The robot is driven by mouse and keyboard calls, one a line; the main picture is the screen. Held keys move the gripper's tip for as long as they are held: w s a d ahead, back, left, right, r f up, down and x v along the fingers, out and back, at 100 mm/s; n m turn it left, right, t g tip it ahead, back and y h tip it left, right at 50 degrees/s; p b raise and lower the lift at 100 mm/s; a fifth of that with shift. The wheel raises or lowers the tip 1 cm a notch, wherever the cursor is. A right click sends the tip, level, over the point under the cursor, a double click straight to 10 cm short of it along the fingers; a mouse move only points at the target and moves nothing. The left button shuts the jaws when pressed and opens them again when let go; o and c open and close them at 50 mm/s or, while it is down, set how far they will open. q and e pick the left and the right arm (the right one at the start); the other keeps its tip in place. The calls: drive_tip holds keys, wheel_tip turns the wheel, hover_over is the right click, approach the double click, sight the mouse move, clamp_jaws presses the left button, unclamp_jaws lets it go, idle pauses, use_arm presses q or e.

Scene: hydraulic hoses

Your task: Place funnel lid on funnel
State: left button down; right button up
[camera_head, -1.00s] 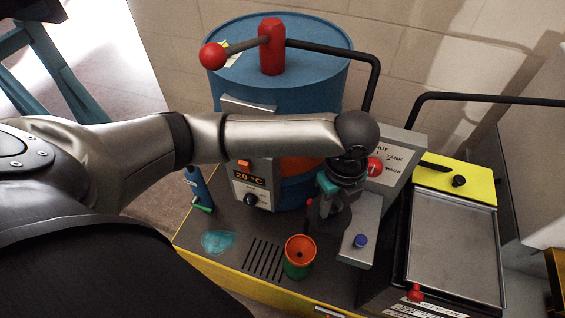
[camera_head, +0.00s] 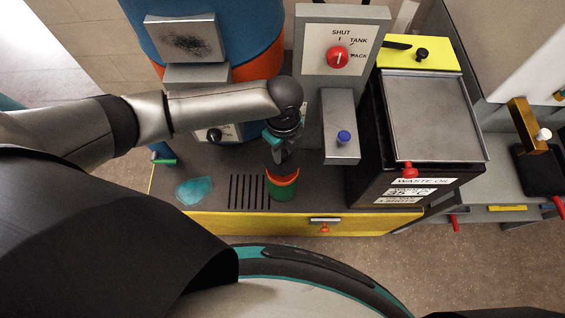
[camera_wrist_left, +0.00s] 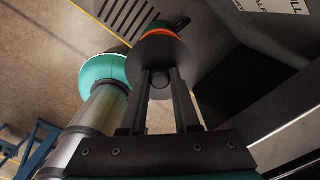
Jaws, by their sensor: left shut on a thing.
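The funnel (camera_head: 281,191), green with an orange rim, stands upright on the dark grey bench top, near its front edge. My left gripper (camera_head: 282,163) points down directly over the funnel and hides part of its opening. In the left wrist view its two fingers (camera_wrist_left: 160,84) are shut on the knob of the funnel lid (camera_wrist_left: 166,60), a dark grey round disc. Beyond the lid, the orange and green rim of the funnel (camera_wrist_left: 160,27) shows, partly covered. I cannot tell whether lid and funnel touch. My right gripper is not in view.
A slotted grate (camera_head: 248,192) and a teal puddle (camera_head: 195,190) lie left of the funnel. A blue drum (camera_head: 225,30) and selector panel (camera_head: 318,60) are behind.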

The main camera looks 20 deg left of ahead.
sight(283, 162)
use_arm(q)
wheel_tip(283, 162, down, 6)
drive_tip(key=shift+f+b, duration=0.1)
drive_tip(key=shift+b, duration=0.95)
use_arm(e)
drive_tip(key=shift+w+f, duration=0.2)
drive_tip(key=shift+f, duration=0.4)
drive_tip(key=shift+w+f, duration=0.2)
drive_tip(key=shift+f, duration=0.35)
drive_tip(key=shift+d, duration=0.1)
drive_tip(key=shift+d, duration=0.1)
use_arm(q)
drive_tip(key=shift+f, duration=0.15)
drive_tip(key=c, duration=0.6)
unclamp_jaws()
drive_tip(key=shift+c, duration=0.2)
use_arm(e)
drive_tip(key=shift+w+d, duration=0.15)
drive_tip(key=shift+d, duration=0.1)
